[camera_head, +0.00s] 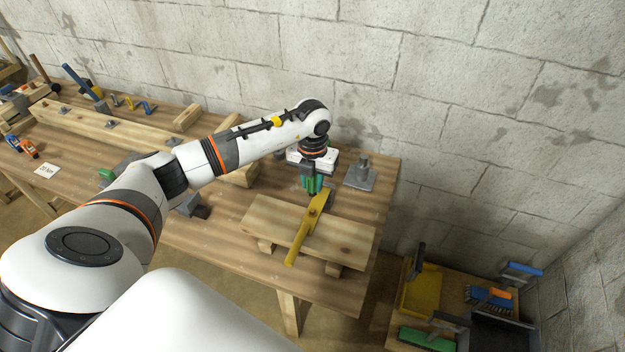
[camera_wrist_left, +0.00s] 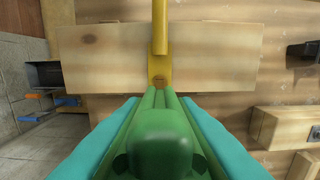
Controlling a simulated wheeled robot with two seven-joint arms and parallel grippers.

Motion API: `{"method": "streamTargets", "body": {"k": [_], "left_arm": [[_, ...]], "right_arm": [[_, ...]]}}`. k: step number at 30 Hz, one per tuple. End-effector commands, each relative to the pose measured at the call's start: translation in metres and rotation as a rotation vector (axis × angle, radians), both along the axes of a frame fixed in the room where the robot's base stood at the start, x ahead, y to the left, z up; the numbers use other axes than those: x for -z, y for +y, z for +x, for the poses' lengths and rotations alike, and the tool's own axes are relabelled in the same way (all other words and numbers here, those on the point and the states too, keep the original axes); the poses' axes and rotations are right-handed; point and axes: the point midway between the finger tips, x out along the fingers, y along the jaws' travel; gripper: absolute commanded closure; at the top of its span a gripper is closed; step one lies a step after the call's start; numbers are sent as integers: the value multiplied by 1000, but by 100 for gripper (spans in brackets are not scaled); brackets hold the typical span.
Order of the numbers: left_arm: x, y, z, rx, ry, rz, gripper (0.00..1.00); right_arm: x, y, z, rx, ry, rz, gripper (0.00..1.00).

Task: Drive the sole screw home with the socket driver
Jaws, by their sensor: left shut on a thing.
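My left gripper (camera_head: 312,182) is shut on the green socket driver (camera_head: 319,185). In the left wrist view the driver's rounded green end (camera_wrist_left: 158,140) lies between the two teal fingers, with its shaft pointing toward the yellow tool. That long yellow tool (camera_head: 303,236) lies across a raised wooden board; it also shows in the left wrist view (camera_wrist_left: 160,35). The driver's tip is close to the wide part of the yellow tool, where a small brownish spot shows. I cannot tell whether the tip touches it. The sole screw is not clearly visible. My right gripper is not in view.
The wooden board (camera_head: 350,238) rests on blocks near the workbench's right end. A grey metal stand (camera_head: 359,175) is behind it at right. Timber and tools fill the bench's left side. A lower table at right holds a yellow tray (camera_head: 420,292) and brushes.

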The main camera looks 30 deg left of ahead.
Motion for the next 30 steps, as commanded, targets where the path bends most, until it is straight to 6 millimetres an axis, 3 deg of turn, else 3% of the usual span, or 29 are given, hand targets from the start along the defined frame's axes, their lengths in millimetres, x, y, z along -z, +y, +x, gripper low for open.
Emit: {"method": "streamTargets", "body": {"k": [24,30], "left_arm": [[61,0,0,2,0,-1,100],[55,0,0,2,0,-1,100]], "right_arm": [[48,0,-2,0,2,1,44],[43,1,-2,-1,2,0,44]]}}
